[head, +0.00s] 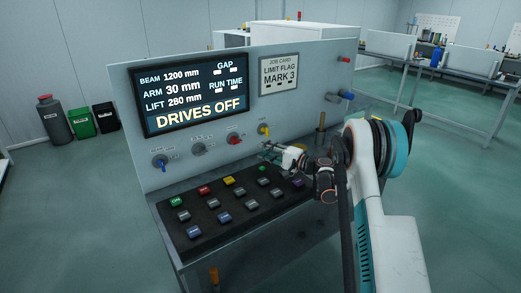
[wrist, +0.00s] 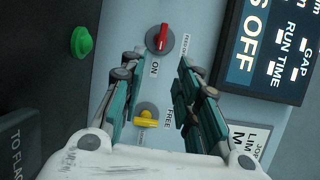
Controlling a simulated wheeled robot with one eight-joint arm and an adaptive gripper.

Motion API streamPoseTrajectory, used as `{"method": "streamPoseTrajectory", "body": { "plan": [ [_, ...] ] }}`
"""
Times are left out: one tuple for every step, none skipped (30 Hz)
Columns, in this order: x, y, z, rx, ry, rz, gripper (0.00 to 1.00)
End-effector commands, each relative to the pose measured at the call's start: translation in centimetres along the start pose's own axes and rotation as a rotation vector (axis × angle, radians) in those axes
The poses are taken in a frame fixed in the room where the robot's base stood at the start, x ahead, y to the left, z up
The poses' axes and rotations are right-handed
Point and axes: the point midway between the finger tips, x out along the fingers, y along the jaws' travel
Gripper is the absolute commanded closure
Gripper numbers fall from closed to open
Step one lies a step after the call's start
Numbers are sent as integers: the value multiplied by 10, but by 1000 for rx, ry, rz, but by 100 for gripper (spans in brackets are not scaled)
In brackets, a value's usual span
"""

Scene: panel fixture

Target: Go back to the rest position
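My gripper (wrist: 160,62) is open, with its two teal fingers apart and nothing held between them. In the head view my gripper (head: 270,147) is in front of the upright panel (head: 215,165), near the yellow knob (head: 264,128). In the wrist view the red knob (wrist: 162,38) shows past the fingertips, near the word ON. The yellow knob (wrist: 147,117) shows between the fingers, near the word FREE. Whether a finger touches the panel cannot be told. The red knob also shows in the head view (head: 235,138).
A screen (head: 190,95) reads DRIVES OFF. A sloped desk of several coloured buttons (head: 225,187) lies below my gripper. A job card (head: 279,74) reads LIMIT FLAG MARK 3. Blue and red fittings (head: 346,96) stick out at the panel's right edge. Floor (head: 460,210) is clear at right.

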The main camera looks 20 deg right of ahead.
Motion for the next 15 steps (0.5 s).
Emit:
{"method": "streamPoseTrajectory", "body": {
  "plan": [
    [-1,0,0,0,0,0,70],
    [-1,0,0,0,0,0,70],
    [-1,0,0,0,0,0,70],
    [-1,0,0,0,0,0,70],
    [-1,0,0,0,0,0,70],
    [-1,0,0,0,0,0,70],
    [-1,0,0,0,0,0,70],
    [-1,0,0,0,0,0,70],
    [-1,0,0,0,0,0,70],
    [-1,0,0,0,0,0,70],
    [-1,0,0,0,0,0,70],
    [-1,0,0,0,0,0,70],
    [-1,-1,0,-1,0,2,70],
    [0,-2,1,-2,-1,4,70],
    [1,-4,3,-6,-2,11,70]
  ]
}}
